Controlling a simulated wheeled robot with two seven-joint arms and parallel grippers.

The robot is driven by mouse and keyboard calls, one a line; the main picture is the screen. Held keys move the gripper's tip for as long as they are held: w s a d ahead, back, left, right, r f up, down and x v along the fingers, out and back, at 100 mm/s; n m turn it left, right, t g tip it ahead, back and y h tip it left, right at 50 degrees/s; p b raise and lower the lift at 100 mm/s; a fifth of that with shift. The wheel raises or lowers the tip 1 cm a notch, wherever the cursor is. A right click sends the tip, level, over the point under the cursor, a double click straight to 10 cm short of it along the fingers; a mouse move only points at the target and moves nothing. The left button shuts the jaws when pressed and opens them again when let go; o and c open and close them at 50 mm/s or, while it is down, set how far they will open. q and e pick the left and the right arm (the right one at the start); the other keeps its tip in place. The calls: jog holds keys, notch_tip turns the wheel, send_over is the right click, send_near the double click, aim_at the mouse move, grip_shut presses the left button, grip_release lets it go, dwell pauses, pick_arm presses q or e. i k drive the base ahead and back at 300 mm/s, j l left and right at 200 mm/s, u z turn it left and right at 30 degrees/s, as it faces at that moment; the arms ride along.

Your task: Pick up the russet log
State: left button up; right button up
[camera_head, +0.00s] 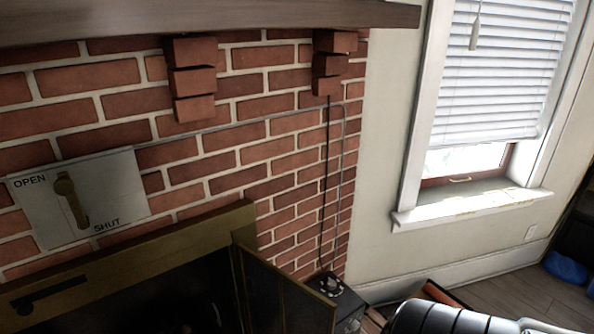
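I cannot make out a russet log for certain. A reddish-orange piece (445,295) shows at the bottom, low near the wall and partly hidden behind a part of my own arm; I cannot tell whether it is the log. The fireplace opening (150,300) is dark, and its inside is hard to see. Neither of my grippers shows in the head view.
The brick fireplace wall (240,130) fills the left, with a wooden mantel (200,18) above and an OPEN/SHUT lever plate (115,185). A fireplace door (285,295) stands swung out. A dark box (340,298) sits beside it.

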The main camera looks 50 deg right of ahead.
aim_at(440, 297)
jog(key=z, duration=2.9)
jog(key=i+l+z, duration=0.1)
jog(key=i+l, duration=0.2)
jog(key=i+l+z, duration=0.1)
jog(key=i+l, duration=0.15)
jog(key=i, duration=0.3)
